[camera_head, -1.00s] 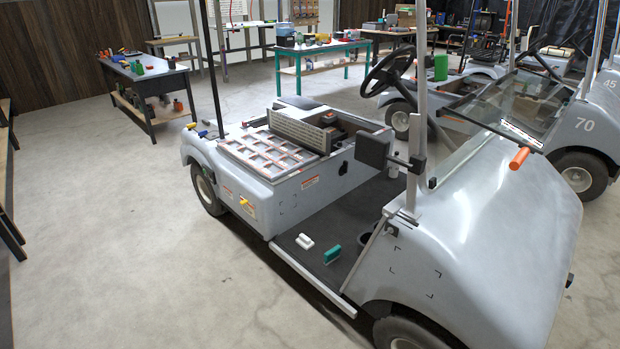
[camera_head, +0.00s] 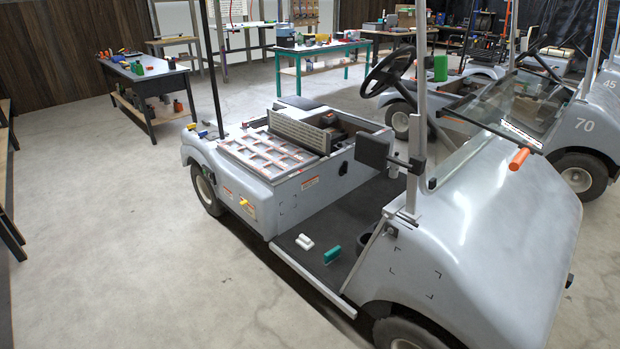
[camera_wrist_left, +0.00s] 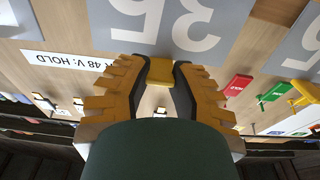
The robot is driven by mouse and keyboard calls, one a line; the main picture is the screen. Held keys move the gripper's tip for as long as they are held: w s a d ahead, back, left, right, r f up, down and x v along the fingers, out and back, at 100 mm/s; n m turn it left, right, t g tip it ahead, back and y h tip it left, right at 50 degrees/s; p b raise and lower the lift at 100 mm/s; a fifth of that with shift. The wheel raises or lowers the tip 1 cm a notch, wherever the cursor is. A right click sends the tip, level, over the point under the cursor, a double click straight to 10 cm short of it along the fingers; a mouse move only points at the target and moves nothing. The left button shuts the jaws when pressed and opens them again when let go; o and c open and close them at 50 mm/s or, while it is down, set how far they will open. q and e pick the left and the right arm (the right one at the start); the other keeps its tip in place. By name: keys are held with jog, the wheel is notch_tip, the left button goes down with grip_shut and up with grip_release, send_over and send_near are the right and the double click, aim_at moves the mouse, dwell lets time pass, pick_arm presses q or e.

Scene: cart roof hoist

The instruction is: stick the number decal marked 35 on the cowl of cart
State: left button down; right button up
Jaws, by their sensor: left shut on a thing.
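In the left wrist view, the grey decal (camera_wrist_left: 165,28) bears a pale 35, which appears upside down. A yellow tab (camera_wrist_left: 160,72) sits at its near edge. My left gripper (camera_wrist_left: 160,66) has its yellow fingers closed on the tab from both sides. A pale wooden surface lies behind the decal; I cannot tell whether they touch. In the head view, the grey cart (camera_head: 265,200) stands in front of me. Its cowl (camera_head: 480,250) is at the right, with dark corner marks on its side around a bare patch (camera_head: 412,272). Neither gripper shows in the head view.
In the wrist view, another grey decal (camera_wrist_left: 290,62) lies at right near a red piece (camera_wrist_left: 238,85) and a green piece (camera_wrist_left: 272,95). A white label (camera_wrist_left: 75,62) is at left. In the head view, a green-handled tool (camera_head: 332,254) and a white block (camera_head: 304,242) lie on the cart floor.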

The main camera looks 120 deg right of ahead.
pick_arm(q)
jog(key=shift+r, duration=0.6)
jog(key=shift+r+p, duration=0.35)
jog(key=shift+r, duration=0.3)
jog(key=shift+r, duration=0.35)
jog(key=shift+s+r+p, duration=0.1)
jog(key=shift+p, duration=0.2)
jog(key=s+r, duration=0.2)
jog(key=shift+s+d+r+p, duration=0.2)
jog(key=shift+s+d+p, duration=0.15)
jog(key=shift+p, duration=0.05)
jog(key=shift+d, duration=0.1)
